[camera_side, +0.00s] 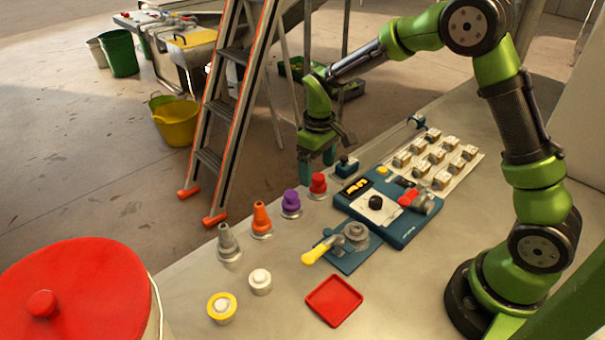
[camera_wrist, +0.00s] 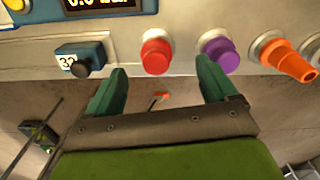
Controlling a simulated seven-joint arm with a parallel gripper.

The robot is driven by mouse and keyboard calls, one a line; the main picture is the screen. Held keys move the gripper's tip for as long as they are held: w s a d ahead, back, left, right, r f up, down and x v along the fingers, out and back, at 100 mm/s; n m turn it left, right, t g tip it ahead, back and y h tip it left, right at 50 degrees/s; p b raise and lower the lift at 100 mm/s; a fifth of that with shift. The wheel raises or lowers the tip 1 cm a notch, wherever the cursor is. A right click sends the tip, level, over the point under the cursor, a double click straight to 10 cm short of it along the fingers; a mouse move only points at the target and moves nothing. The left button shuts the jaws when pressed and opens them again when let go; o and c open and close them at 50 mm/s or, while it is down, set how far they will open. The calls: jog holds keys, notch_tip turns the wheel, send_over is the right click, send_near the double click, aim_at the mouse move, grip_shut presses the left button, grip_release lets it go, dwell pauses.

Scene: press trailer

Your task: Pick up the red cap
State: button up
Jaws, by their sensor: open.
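The red cap (camera_side: 318,183) sits upright on a light base on the bench, at the right end of a row of coloured caps. In the wrist view the red cap (camera_wrist: 156,55) shows ahead of the fingers, between their lines and nearer the left one. My gripper (camera_side: 318,160) is open and empty, with its dark green fingers above and behind the red cap. In the wrist view my gripper (camera_wrist: 160,82) has its fingers well apart, with the purple cap (camera_wrist: 221,55) just beyond the right fingertip.
The purple cap, an orange cone (camera_side: 261,217) and a grey cone (camera_side: 227,238) stand left of the red cap. A small blue box with a black knob (camera_side: 346,166) is close on its right. A blue panel, a red tray (camera_side: 334,300) and a yellow-handled fixture (camera_side: 325,250) lie nearer.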

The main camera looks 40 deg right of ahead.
aim_at(318, 176)
jog(key=f, duration=0.5)
jog(key=shift+d+f, duration=0.25)
jog(key=shift+f, duration=0.05)
jog(key=shift+c, duration=0.3)
